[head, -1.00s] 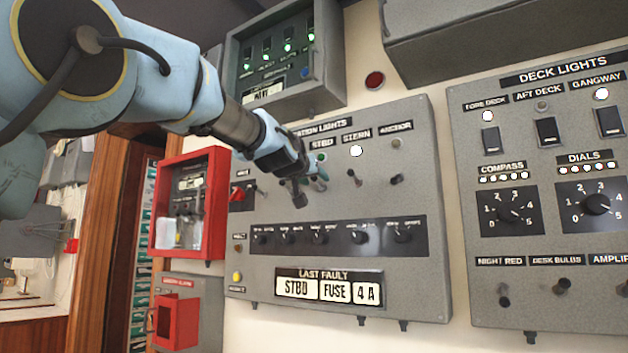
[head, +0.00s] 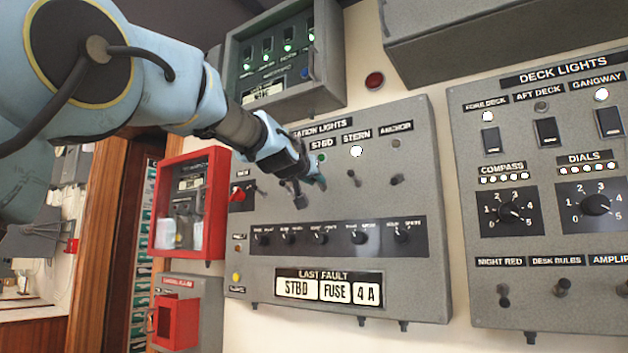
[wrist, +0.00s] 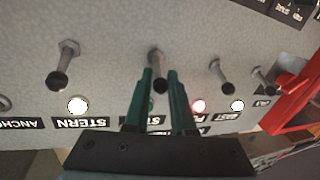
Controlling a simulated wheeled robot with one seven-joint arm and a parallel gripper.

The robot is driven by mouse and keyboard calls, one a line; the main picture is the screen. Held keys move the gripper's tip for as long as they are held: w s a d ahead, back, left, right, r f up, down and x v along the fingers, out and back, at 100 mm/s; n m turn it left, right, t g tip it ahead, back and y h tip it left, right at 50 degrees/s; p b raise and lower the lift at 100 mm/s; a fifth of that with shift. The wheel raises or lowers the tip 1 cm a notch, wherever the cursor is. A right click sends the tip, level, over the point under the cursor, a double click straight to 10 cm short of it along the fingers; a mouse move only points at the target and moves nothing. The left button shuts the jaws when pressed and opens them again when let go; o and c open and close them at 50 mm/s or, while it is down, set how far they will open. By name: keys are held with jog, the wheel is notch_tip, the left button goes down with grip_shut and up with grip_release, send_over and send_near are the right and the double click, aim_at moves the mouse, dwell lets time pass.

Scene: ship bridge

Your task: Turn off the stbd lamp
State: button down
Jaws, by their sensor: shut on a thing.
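In the wrist view, which is upside down, the STBD lamp (wrist: 150,104) is partly hidden behind my fingers. The STBD toggle switch (wrist: 156,56) stands out from the panel, its dark tip between my two green fingers. My gripper (head: 316,186) is at the panel below the STBD lamp, and it also shows in the wrist view (wrist: 159,76), shut on that switch. The switch is hidden in the head view.
The STERN lamp (head: 356,151) glows white, with its switch (head: 353,177) close to the right of my gripper. A red lamp (wrist: 199,105) glows in the wrist view beside my fingers. A row of knobs (head: 320,237) lies below. A red box (head: 188,205) stands left.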

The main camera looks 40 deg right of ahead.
jog(key=shift+f+b, duration=0.2)
jog(key=shift+b, duration=0.35)
jog(key=f+b, duration=0.1)
jog(key=b, duration=0.3)
jog(key=shift+a+h, duration=0.1)
jog(key=shift+h, duration=0.3)
jog(key=t+h+b, duration=0.1)
jog(key=b, duration=0.4)
jog(key=shift+f+n+t, duration=0.3)
jog(key=shift+f, duration=0.1)
jog(key=f+n+t+h+b, duration=0.1)
jog(key=h+b, duration=0.1)
jog(key=b, duration=0.5)
jog(key=shift+t, duration=0.3)
jog(key=n+t+h+b, duration=0.1)
jog(key=b, duration=0.2)
jog(key=shift+w+f+t+h+b, duration=0.1)
jog(key=shift+f+t+h+b, duration=0.05)
jog(key=shift+t+h+b, duration=0.25)
jog(key=shift+n, duration=0.3)
jog(key=shift+t, duration=0.3)
jog(key=c, duration=0.8)
grip_release()
jog(key=shift+o, duration=0.2)
